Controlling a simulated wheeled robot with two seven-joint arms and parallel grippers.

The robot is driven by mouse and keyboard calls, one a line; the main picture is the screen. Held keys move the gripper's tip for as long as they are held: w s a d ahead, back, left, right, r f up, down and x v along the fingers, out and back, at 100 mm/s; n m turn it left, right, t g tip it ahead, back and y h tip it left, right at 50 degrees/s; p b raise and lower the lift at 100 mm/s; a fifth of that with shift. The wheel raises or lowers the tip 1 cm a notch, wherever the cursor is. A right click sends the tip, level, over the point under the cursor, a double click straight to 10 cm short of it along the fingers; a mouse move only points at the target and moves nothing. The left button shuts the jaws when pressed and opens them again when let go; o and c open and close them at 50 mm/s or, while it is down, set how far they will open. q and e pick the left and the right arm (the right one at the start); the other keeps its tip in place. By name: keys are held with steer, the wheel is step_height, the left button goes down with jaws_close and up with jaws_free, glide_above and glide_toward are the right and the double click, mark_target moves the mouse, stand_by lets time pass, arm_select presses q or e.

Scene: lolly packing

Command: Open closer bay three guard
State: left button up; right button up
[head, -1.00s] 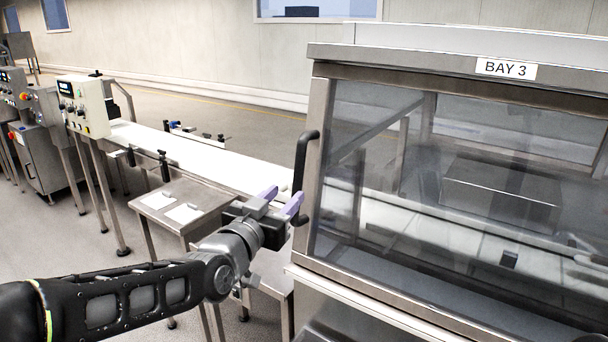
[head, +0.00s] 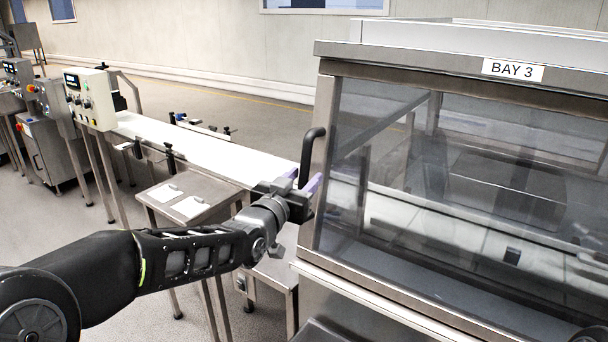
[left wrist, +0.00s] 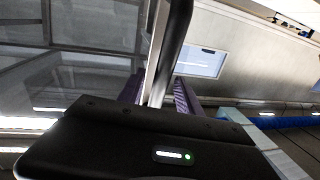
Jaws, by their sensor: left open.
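The bay three guard (head: 460,180) is a clear panel in a steel frame under a BAY 3 label (head: 513,70). It looks closed. A black upright bar handle (head: 308,155) sits on its left frame edge. My left gripper (head: 304,183), with purple fingers, is open at the handle's lower part. In the left wrist view the dark handle (left wrist: 172,45) runs between the two purple fingers (left wrist: 158,95), which stand apart from each other. Whether they touch it I cannot tell. My right gripper is not in view.
A white conveyor (head: 190,150) runs from the guard to the back left. A small steel table (head: 190,200) with white cards stands left of the guard, behind my left arm. Control boxes (head: 90,98) on posts stand farther left.

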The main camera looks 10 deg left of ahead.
arm_select(q)
steer(key=shift+w, duration=0.3)
jaws_close()
stand_by(0.3)
stand_by(1.0)
